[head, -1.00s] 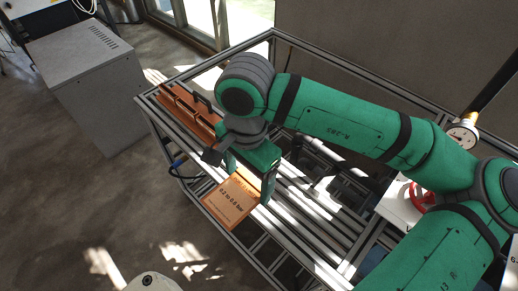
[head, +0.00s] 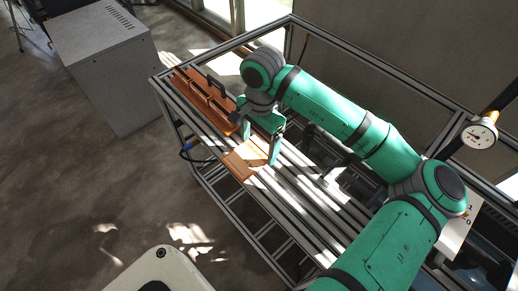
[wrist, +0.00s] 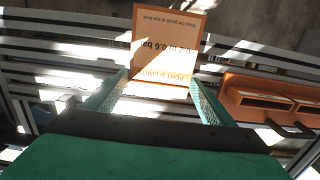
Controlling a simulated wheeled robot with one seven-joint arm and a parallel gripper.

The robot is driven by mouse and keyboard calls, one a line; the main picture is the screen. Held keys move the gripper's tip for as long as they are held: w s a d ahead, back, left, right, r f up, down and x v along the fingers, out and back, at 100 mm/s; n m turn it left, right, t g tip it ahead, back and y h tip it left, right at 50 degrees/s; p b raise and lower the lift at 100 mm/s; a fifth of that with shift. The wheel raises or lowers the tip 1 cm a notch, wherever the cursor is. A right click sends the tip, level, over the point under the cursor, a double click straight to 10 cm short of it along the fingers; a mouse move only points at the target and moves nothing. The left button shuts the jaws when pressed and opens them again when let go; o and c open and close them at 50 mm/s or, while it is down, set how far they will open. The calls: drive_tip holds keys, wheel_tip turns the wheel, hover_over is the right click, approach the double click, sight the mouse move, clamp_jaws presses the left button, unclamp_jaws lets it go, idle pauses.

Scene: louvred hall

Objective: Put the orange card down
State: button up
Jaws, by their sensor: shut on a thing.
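The orange card (head: 240,162) is a flat rectangle with dark print. My gripper (head: 262,158) is shut on its inner edge, and the card juts out from the fingers over the front of the slatted bench top (head: 300,204). In the wrist view the card (wrist: 167,38) stands out beyond the two fingertips (wrist: 160,84), its print upside down. Bright sun patches cross it. I cannot tell whether the card touches the slats.
An orange-brown slotted holder (head: 203,94) with a dark handle lies on the bench's left end, close to my gripper. A grey cabinet (head: 112,65) stands on the floor beyond. A pressure gauge (head: 479,136) is at the right. Slats right of the card look clear.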

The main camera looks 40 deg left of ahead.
sight(259, 146)
drive_tip(key=shift+w+a+f, duration=0.1)
drive_tip(key=shift+w+f, duration=0.05)
drive_tip(key=shift+f, duration=0.15)
drive_tip(key=shift+w+a+f, duration=0.1)
drive_tip(key=shift+f, duration=0.8)
drive_tip(key=shift+w+a+f, duration=0.1)
drive_tip(key=shift+f, duration=0.8)
drive_tip(key=shift+f, duration=0.15)
drive_tip(key=o, duration=1)
drive_tip(key=r, duration=1.2)
drive_tip(key=shift+w+r, duration=0.2)
drive_tip(key=shift+w, duration=0.05)
drive_tip(key=shift+d, duration=0.1)
